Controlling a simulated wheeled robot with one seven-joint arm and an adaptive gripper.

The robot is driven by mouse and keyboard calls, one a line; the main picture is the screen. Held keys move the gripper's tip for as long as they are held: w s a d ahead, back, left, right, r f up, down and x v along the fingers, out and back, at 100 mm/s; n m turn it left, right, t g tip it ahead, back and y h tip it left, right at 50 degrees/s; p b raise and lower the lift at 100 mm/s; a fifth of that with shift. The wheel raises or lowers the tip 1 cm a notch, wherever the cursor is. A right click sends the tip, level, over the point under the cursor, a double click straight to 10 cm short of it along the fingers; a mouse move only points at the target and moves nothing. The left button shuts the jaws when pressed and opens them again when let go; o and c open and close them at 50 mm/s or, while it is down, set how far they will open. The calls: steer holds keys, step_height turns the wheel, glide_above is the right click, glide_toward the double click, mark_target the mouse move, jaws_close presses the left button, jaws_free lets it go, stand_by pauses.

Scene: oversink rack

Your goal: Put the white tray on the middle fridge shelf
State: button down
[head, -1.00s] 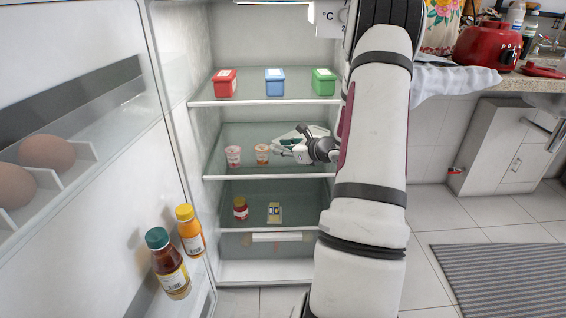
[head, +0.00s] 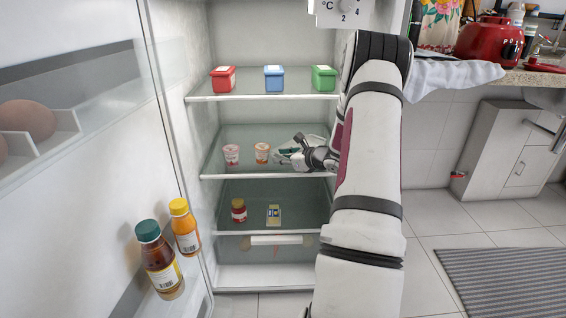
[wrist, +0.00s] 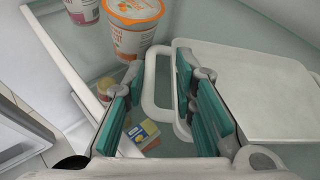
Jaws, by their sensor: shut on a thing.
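The white tray (wrist: 255,85) shows in the wrist view as a flat board with a looped handle at its left. My gripper (wrist: 160,105) is shut on the tray at that handle, its teal-padded fingers on either side of the picture's middle. In the head view my gripper (head: 298,152) is inside the fridge, at the right of the middle shelf (head: 255,174). Little of the tray can be made out there behind my gripper and arm. From these views I cannot tell whether the tray touches the shelf.
A pink-lidded cup (head: 232,154) and an orange cup (head: 262,152) stand on the middle shelf, left of my gripper. Red, blue and green boxes (head: 274,79) stand on the shelf above. A jar (head: 238,210) and a small packet (head: 274,214) are below. The open door holds bottles (head: 160,262).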

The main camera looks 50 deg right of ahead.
steer(key=c, duration=1.3)
jaws_free()
